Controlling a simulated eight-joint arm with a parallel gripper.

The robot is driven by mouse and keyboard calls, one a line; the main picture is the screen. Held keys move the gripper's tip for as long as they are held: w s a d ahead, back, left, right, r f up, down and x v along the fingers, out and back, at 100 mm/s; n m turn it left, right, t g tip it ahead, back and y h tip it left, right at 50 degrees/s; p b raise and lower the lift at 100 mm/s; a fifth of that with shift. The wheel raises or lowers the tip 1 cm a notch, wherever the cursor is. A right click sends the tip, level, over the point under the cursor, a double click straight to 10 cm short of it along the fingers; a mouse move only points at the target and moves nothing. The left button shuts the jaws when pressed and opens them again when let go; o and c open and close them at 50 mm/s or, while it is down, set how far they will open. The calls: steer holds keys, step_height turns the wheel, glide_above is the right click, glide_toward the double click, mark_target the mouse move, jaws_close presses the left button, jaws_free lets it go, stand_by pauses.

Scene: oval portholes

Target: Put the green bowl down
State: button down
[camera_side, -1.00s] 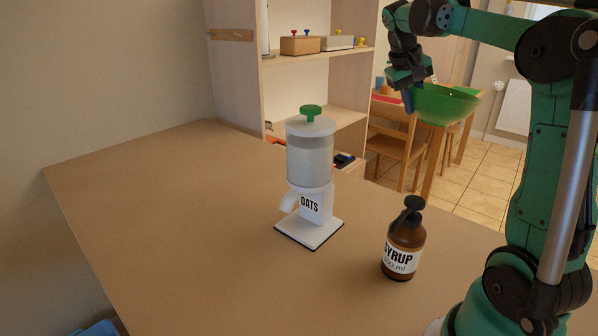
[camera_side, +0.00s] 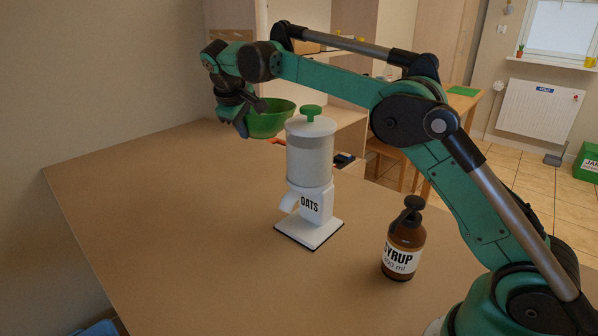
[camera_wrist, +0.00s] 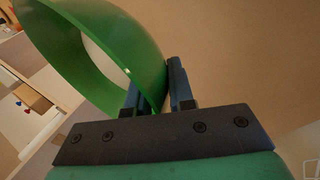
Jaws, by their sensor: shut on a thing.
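The green bowl (camera_side: 268,120) is held in the air above the far part of the table (camera_side: 160,190), behind and left of the oats dispenser. My gripper (camera_side: 243,122) is shut on the bowl's left wall. In the wrist view, the bowl (camera_wrist: 118,50) fills the upper left and its rim wall sits between my gripper's fingers (camera_wrist: 163,92). Something pale shows inside the bowl in the wrist view; I cannot tell what it is.
The oats dispenser (camera_side: 310,165) with a green knob stands mid-table. A brown syrup pump bottle (camera_side: 403,245) stands to its right, near my arm's base. A wooden shelf unit (camera_side: 345,100) is behind the table. The table's left and front areas are clear.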

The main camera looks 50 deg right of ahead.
steer(key=a+f, duration=0.5)
steer(key=a, duration=0.1)
steer(key=m+g+h, duration=0.1)
steer(key=m, duration=0.1)
glide_above(238, 234)
steer(key=a, duration=0.3)
step_height(238, 234, down, 5)
steer(key=shift+m, duration=0.3)
steer(key=f, duration=0.7)
steer(key=shift+s+d+f, duration=0.25)
steer(key=shift+s+f, duration=0.15)
steer(key=c, duration=0.8)
jaws_free()
steer(key=shift+f, duration=0.1)
steer(key=shift+o, duration=0.2)
